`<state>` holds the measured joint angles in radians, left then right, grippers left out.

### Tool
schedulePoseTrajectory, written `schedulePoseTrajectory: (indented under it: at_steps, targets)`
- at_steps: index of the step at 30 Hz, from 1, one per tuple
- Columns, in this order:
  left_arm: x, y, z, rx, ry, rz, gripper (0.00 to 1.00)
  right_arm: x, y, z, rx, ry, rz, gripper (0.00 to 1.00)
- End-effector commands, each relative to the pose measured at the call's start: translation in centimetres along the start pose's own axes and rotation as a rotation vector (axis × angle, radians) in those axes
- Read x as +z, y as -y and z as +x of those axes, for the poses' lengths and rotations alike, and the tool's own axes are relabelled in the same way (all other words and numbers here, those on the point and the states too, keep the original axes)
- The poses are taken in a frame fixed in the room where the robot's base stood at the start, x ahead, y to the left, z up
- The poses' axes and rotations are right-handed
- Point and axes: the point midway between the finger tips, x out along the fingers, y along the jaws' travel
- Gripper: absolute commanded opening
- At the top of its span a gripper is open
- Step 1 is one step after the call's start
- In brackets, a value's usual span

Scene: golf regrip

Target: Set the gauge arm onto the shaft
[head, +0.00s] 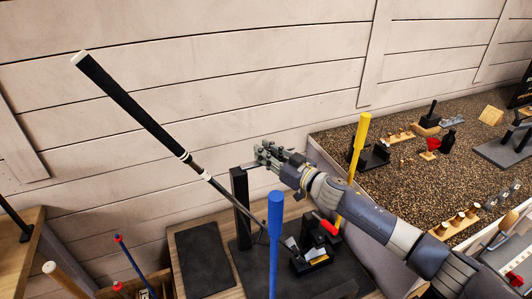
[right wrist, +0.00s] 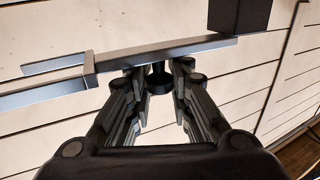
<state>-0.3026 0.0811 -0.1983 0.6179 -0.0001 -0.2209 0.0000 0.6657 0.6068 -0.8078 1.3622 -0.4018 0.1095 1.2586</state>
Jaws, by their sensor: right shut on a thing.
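The shaft (head: 210,181) slants from upper left down to the right, with a black grip (head: 120,98) at its upper end. A black post (head: 240,207) stands behind it. The gauge arm (head: 251,165) is a thin grey bar at the post's top; in the right wrist view the gauge arm (right wrist: 150,52) shows a forked end at left and the black post (right wrist: 240,14) at the other end. My right gripper (head: 262,155) is shut on the gauge arm's small dark knob (right wrist: 160,82). The shaft does not show in the wrist view. My left gripper is not in view.
A blue upright handle (head: 275,240) and a yellow one (head: 360,145) stand near the vise (head: 315,247). A dark mat (head: 205,260) lies left of the post. A speckled bench (head: 390,190) with small tools is at right. The plank wall stands close behind.

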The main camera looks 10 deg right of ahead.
Motion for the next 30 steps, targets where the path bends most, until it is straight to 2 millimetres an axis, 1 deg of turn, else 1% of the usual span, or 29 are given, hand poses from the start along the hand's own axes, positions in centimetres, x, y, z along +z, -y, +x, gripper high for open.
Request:
schedulePoseTrajectory:
  at_steps: [11, 17, 23, 30]
  targets:
    - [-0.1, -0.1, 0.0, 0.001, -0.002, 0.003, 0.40, 0.0, 0.0, -0.1, 0.004, 0.001, 0.000, 0.00]
    - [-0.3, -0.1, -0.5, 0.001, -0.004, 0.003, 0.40, 0.0, 0.1, -0.5, 0.054, 0.002, 0.003, 0.00]
    - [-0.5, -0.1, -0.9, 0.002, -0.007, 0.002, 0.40, 0.1, 0.7, -1.5, 0.173, 0.002, 0.008, 0.00]
    - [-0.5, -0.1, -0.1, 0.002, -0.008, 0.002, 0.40, 0.3, 1.4, -2.6, 0.333, 0.000, 0.008, 0.00]
